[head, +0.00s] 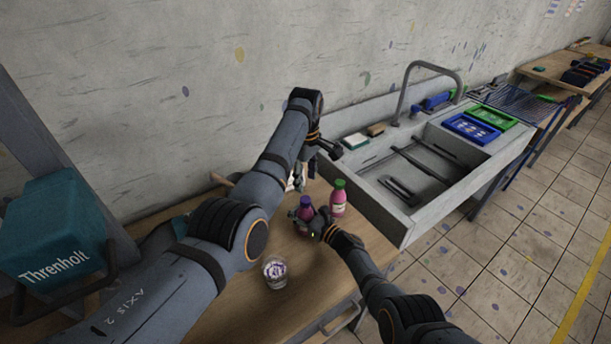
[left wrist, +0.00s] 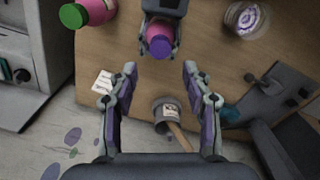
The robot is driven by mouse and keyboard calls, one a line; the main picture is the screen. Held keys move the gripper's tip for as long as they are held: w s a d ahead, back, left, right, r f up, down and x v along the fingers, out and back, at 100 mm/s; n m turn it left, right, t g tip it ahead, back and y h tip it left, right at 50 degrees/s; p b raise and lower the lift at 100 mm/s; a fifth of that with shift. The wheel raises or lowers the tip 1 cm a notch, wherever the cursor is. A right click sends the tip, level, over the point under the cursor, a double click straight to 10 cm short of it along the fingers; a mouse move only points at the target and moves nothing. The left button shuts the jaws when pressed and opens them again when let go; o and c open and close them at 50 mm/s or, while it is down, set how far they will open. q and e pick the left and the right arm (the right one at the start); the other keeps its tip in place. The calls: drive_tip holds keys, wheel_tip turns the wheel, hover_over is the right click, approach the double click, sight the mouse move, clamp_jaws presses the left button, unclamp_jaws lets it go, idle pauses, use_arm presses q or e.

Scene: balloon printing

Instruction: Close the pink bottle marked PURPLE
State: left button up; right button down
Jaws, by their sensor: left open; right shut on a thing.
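The pink bottle with a purple cap (head: 306,202) stands on the wooden table. In the left wrist view its purple cap (left wrist: 160,47) shows on top of the pink body; how tight it sits cannot be told. I cannot read any marking on it. My right gripper (head: 318,226) is shut on this bottle from the front right, and its jaws also show in the left wrist view (left wrist: 161,32). My left gripper (head: 304,173) is open and empty behind the bottle. Its spread fingers (left wrist: 160,75) point toward the purple cap, apart from it.
A pink bottle with a green cap (head: 338,200) stands close to the right. A glass with purple contents (head: 275,272) stands in front. A jar with a wooden handle (left wrist: 168,112) lies below my left fingers. A sink (head: 400,215) adjoins the table's right side.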

sight(305, 199)
use_arm(q)
drive_tip(key=n, duration=0.5)
drive_tip(key=shift+r, duration=0.15)
drive_tip(key=n, duration=0.4)
drive_tip(key=shift+r, duration=0.1)
wheel_tip(305, 199, down, 8)
drive_tip(key=shift+f, duration=0.1)
